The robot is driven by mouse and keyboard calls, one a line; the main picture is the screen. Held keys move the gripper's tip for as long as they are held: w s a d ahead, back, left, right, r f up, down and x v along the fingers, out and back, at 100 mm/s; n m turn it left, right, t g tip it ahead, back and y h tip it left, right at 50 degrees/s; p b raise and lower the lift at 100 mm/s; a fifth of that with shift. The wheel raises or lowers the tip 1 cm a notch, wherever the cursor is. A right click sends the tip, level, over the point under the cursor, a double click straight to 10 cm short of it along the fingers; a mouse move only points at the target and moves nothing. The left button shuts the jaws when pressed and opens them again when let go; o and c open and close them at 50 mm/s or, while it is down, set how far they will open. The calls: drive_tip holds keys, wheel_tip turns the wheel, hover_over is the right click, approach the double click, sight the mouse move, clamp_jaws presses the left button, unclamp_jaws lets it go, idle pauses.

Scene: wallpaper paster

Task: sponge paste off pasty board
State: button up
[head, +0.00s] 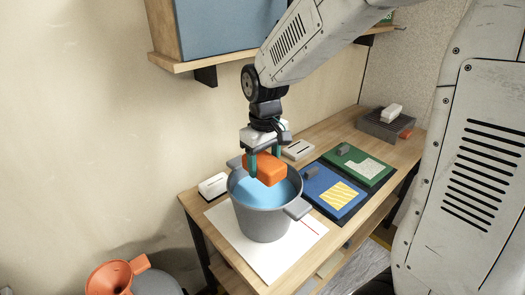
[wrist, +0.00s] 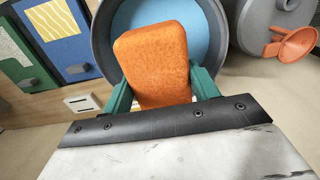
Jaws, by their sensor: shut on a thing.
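My gripper (head: 263,163) is shut on an orange sponge (head: 270,172) and holds it above a grey pot of blue water (head: 285,192). In the wrist view the sponge (wrist: 155,60) sits between the green fingers, with the water (wrist: 205,30) behind it. Whether the sponge touches the water I cannot tell. To the right of the pot lies a blue board (head: 318,203) with a yellow striped patch (head: 340,195) and a grey block. Behind it a green board (head: 375,160) has a pale speckled patch (head: 362,168). I cannot tell which patch is paste.
The pot stands on a white sheet (head: 272,262) on a wooden table. A white box (head: 213,186) is left of the pot, another (head: 297,150) behind it. A grey rack (head: 385,124) stands at the far end. An orange funnel (head: 112,279) is at lower left. A blue-fronted shelf hangs above.

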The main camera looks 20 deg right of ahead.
drive_tip(key=shift+f, duration=3.05)
drive_tip(key=shift+f, duration=1.45)
drive_tip(key=d, duration=0.2)
drive_tip(key=shift+d, duration=0.4)
drive_tip(key=shift+a, duration=0.1)
